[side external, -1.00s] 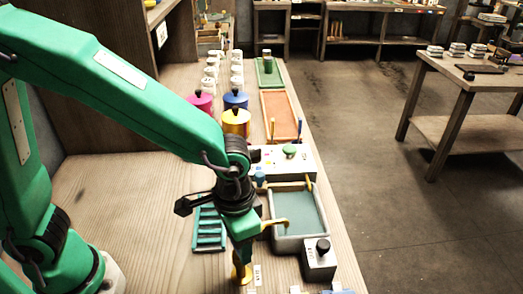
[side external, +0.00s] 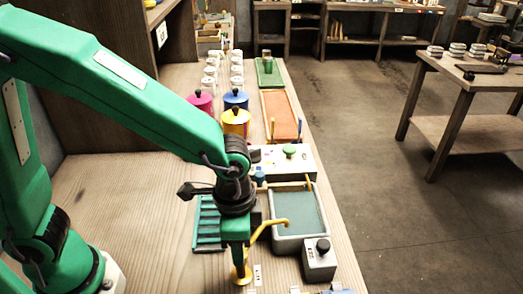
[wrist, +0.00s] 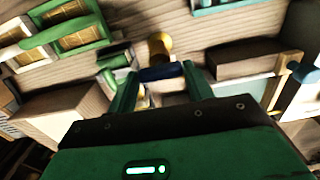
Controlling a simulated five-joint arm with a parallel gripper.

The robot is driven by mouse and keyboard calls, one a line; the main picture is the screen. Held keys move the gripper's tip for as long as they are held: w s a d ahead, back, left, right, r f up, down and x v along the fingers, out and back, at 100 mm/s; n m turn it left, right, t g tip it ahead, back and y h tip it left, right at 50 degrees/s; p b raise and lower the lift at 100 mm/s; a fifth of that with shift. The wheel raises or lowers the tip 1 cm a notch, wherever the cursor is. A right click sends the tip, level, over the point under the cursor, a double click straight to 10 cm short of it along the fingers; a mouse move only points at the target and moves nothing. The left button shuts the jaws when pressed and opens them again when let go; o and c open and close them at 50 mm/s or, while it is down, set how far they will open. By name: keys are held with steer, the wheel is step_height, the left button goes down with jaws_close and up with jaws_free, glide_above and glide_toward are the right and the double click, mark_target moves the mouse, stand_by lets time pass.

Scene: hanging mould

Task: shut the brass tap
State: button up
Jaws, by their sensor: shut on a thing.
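The brass tap stands on the bench beside a grey basin; its yellow spout (side external: 275,223) reaches right over the basin rim, and its round foot (side external: 241,275) shows below my gripper (side external: 239,262). In the wrist view, the tap's brass body (wrist: 159,45) is just beyond my fingertips. A dark blue bar (wrist: 160,73), which looks like the tap's handle, lies between the two fingers of my gripper (wrist: 161,79), and they are shut on it. In the side view my gripper hides the handle and the upper tap body.
The grey basin (side external: 275,240) with a greenish floor is right of the tap. A box with a black knob (side external: 320,262) stands in front of it. A green slatted rack (side external: 207,232) lies to the left. Coloured lidded pots (side external: 236,122) stand farther back. The bench at left is bare.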

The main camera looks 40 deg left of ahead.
steer(key=o, duration=1)
steer(key=shift+r, duration=0.1)
steer(key=shift+r, duration=3.85)
steer(key=s+a+r+n+t, duration=0.1)
steer(key=a+r+n+t, duration=0.1)
steer(key=a, duration=0.5)
steer(key=s+a+r+n+t, duration=0.1)
steer(key=a+r+n, duration=0.1)
steer(key=a+n, duration=0.2)
steer(key=s+a+r+n+t, duration=0.2)
steer(key=a+n, duration=0.1)
steer(key=a, duration=0.7)
steer(key=shift+a+t, duration=0.3)
